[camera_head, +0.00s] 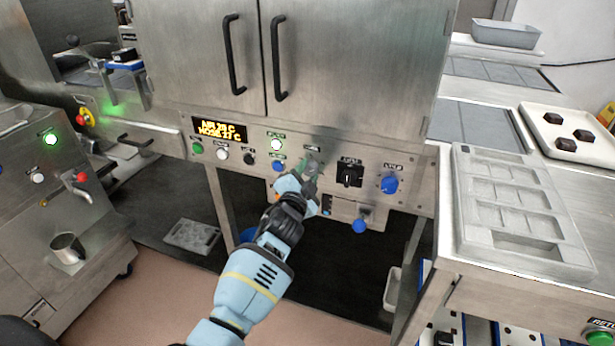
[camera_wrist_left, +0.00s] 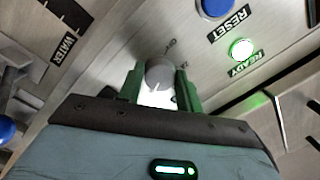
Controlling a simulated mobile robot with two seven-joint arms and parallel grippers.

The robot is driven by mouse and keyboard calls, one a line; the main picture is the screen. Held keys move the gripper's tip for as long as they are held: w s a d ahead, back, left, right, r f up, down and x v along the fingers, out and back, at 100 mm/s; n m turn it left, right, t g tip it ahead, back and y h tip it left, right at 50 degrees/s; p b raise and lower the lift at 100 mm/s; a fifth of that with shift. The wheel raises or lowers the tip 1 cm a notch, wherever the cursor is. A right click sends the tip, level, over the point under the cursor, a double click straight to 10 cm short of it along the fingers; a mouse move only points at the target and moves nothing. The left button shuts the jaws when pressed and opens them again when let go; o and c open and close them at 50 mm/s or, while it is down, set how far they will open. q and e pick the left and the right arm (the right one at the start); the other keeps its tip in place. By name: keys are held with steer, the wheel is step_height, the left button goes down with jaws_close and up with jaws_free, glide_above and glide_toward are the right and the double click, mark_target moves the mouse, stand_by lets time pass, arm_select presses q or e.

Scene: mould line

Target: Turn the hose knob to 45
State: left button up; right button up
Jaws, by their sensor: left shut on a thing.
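My left gripper (camera_head: 309,177) reaches up to the steel control panel (camera_head: 405,163) below the cabinet doors. In the left wrist view its two green fingers (camera_wrist_left: 159,84) stand on either side of a round grey knob (camera_wrist_left: 158,71), shut on it. Small dial marks are printed on the panel beside the knob; one seems to read OFF, and the pointed setting cannot be read. In the head view the gripper mostly hides the knob. The display (camera_head: 218,129) shows two yellow lines, the lower one apparently a HOSE temperature in the twenties. My right gripper is not in view.
Near the knob are a lit READY lamp (camera_wrist_left: 242,48), a blue RESET button (camera_wrist_left: 214,7), a black rotary switch (camera_head: 349,173) and a blue valve knob (camera_head: 389,184). A grey mould (camera_head: 470,215) lies on the right bench. Door handles (camera_head: 278,60) stick out above.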

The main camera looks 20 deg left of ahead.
arm_select(q)
steer(key=m, duration=0.3)
steer(key=m+b, duration=0.1)
steer(key=m, duration=0.1)
steer(key=shift+m+t, duration=0.3)
steer(key=shift+m, duration=0.1)
steer(key=m+h, duration=0.1)
steer(key=m, duration=0.4)
steer(key=shift+r, duration=0.1)
steer(key=shift+m, duration=0.3)
steer(key=o, duration=1)
